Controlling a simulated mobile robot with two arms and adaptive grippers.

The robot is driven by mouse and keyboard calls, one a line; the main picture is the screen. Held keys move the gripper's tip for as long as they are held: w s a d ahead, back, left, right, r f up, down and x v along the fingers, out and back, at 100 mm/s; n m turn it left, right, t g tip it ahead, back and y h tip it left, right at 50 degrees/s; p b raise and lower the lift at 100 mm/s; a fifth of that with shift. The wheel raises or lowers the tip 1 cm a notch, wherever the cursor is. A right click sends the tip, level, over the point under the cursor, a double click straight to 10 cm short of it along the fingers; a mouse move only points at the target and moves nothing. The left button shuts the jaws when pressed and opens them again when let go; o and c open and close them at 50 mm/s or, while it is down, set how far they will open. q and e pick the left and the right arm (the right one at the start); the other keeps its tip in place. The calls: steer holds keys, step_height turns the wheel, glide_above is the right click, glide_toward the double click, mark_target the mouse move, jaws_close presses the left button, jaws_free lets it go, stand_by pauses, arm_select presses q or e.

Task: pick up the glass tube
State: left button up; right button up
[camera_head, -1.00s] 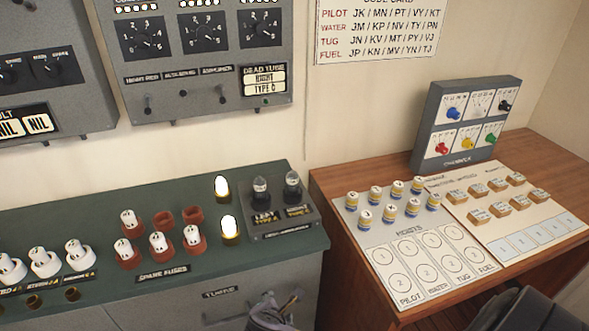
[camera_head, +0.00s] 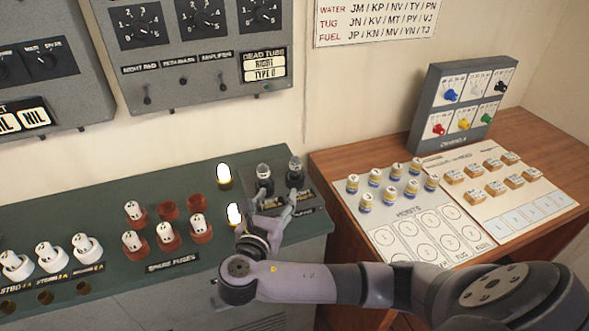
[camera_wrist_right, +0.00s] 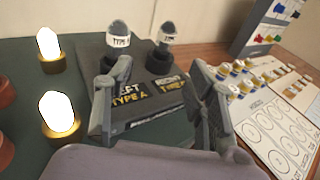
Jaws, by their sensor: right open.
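Two dark-topped glass tubes with white type bands stand upright in sockets on a grey block (camera_head: 305,197). The left tube (camera_head: 264,170) and right tube (camera_head: 295,164) also show in the right wrist view, left (camera_wrist_right: 119,36) and right (camera_wrist_right: 167,35). The block's labels read LEFT and RIGHT. Two glowing tubes stand just left of it, one behind (camera_head: 224,175) and one in front (camera_head: 235,213). My right gripper (camera_head: 270,203) is open and empty, low over the block's front, with its fingers spread before the dark tubes. My left gripper is out of view.
White fuses and red sockets (camera_head: 168,232) fill the green counter (camera_head: 110,205) to the left. A wooden desk (camera_head: 335,165) to the right holds small pegs, cards and a switch box (camera_head: 462,105). A wall panel above has a plate reading DEAD TUBE, RIGHT, TYPE C (camera_head: 264,66).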

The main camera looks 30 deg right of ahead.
mark_target(294, 171)
steer(key=p+x, duration=0.1)
steer(key=x, duration=0.9)
steer(key=shift+s+d+p, duration=0.1)
steer(key=shift+d+p, duration=0.05)
steer(key=shift+p, duration=0.2)
steer(key=shift+d, duration=0.25)
steer(key=p+x, duration=0.1)
steer(key=x, duration=0.4)
steer(key=shift+s+f+p, duration=0.2)
steer(key=shift+p, duration=0.2)
steer(key=shift+c, duration=0.5)
jaws_close()
